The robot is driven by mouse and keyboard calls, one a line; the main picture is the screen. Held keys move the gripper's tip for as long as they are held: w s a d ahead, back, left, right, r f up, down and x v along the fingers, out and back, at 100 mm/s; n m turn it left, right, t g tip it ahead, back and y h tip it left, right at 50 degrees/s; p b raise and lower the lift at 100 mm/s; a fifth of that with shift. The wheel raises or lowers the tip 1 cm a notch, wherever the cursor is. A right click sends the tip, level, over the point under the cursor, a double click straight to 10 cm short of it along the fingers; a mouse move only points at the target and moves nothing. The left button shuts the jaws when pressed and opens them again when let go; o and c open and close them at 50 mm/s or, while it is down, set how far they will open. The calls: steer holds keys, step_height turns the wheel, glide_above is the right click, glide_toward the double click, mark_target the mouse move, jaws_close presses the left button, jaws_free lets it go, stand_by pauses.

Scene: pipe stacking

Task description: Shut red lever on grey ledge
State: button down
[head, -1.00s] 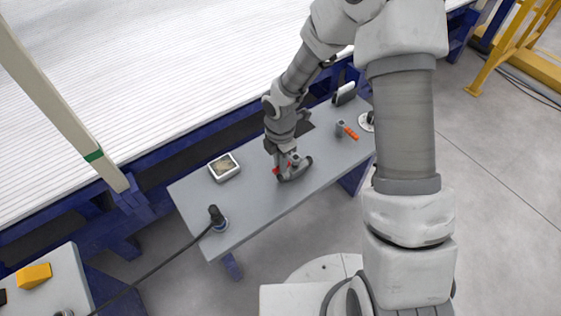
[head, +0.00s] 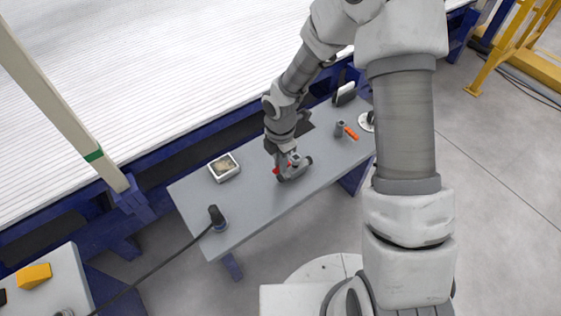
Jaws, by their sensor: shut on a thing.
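The grey ledge (head: 262,205) is a long flat shelf in front of the white ribbed stack. A grey fitting (head: 297,170) lies on it near the middle. The red lever (head: 277,171) shows as small red bits beside and above the fitting, mostly hidden by my gripper. My gripper (head: 284,168) points down at the fitting and is shut on the red lever as far as I can see. The lever's exact angle is too small to tell.
A small grey fitting with an orange handle (head: 351,133) stands to the right. A white tray (head: 224,167) and a dark plug with a cable (head: 216,215) are on the left. A dark block (head: 344,93) stands at the back right. The ledge's front middle is clear.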

stand_by(0.4)
steer(key=shift+w+a+r+m, duration=0.1)
steer(key=shift+w+a+m, duration=0.25)
steer(key=shift+m, duration=0.55)
steer(key=w+d+m+p, duration=0.2)
steer(key=w+m, duration=0.5)
steer(key=m, duration=0.9)
steer(key=shift+d, duration=0.1)
steer(key=c, duration=0.8)
jaws_free()
